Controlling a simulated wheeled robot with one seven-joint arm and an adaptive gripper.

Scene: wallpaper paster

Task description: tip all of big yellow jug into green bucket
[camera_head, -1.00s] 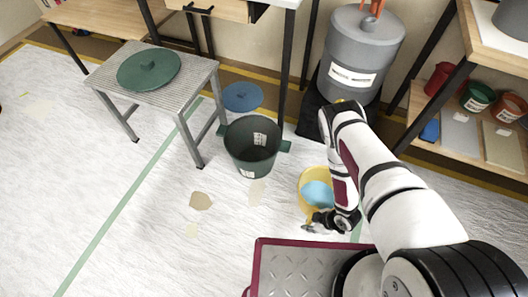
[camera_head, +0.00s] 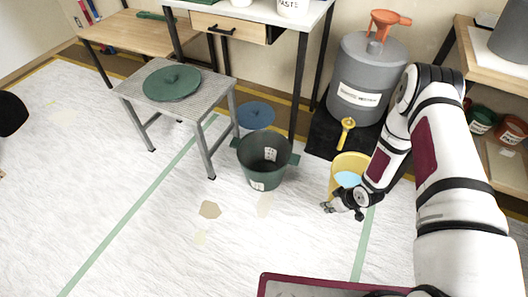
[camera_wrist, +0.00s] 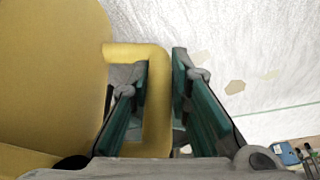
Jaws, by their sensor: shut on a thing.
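The big yellow jug (camera_head: 335,177) has light blue contents showing inside. It is right of the green bucket and partly hidden by my wrist. In the wrist view its yellow body (camera_wrist: 50,70) fills the left side. My gripper (camera_wrist: 160,65) is shut on the jug's handle (camera_wrist: 157,110), which passes between its green-padded fingers. My gripper also shows at the jug's front in the head view (camera_head: 331,207). The jug looks roughly upright; I cannot tell whether it clears the floor. The dark green bucket (camera_head: 262,165) stands open on the floor, with side handles and white labels.
A metal stool (camera_head: 215,93) carrying a green lid (camera_head: 172,83) stands left of the bucket. A blue lid (camera_head: 256,116) lies behind the bucket. A grey drum (camera_head: 365,75) with a yellow tap (camera_head: 345,132) stands behind the jug.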

